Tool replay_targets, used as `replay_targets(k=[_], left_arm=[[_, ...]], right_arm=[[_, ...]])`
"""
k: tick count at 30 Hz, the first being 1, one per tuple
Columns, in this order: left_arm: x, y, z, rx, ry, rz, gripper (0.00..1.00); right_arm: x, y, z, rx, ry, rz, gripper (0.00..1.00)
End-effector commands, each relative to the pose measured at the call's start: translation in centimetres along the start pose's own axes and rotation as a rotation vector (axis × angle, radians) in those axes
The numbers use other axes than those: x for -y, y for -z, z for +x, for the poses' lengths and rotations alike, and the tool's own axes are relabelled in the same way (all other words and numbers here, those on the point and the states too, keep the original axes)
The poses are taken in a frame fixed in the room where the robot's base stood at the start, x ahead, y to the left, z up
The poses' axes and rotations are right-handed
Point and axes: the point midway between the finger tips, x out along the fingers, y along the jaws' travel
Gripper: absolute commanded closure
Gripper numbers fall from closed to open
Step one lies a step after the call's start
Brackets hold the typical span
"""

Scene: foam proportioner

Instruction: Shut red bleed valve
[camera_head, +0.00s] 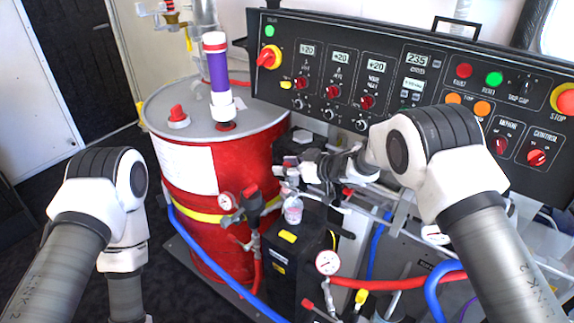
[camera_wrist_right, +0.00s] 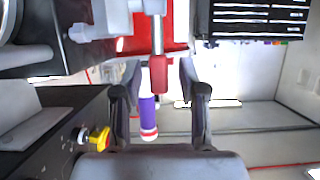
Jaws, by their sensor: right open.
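The red bleed valve handle (camera_wrist_right: 158,75) shows in the right wrist view as a small red lever on a silver stem, coming from a pale metal fitting (camera_wrist_right: 140,12). My right gripper (camera_wrist_right: 160,78) is open, with one finger on each side of the red lever as seen from the wrist; I cannot tell whether either finger touches it. In the head view my right gripper (camera_head: 288,166) is just right of the red drum, above the black box, and largely hides the valve. My left arm comes in at the left; its gripper is out of frame.
A red drum (camera_head: 190,165) with a purple-and-white tube (camera_head: 218,78) stands at the left. A black control panel (camera_head: 390,60) spans the back right. Below the gripper are a black box (camera_head: 285,245), a gauge (camera_head: 328,262) and red and blue hoses.

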Motion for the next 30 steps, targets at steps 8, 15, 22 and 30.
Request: replay_targets(k=[8, 15, 22, 30], left_arm=[[0.0, 0.0, 0.0, 0.000, 0.000, 0.000, 0.00], [0.0, 0.0, 0.2, 0.000, 0.000, 0.000, 0.00], [0.0, 0.0, 1.6, 0.000, 0.000, 0.000, 0.00], [0.0, 0.0, 4.8, 0.000, 0.000, 0.000, 0.00]], right_arm=[[0.0, 0.0, 0.0, 0.000, -0.001, 0.000, 1.00], [0.0, -0.1, -0.1, -0.006, 0.000, 0.000, 1.00], [-0.1, -0.5, -0.3, -0.068, -0.002, 0.001, 1.00], [-0.1, -1.4, -1.2, -0.242, -0.003, 0.001, 1.00]])
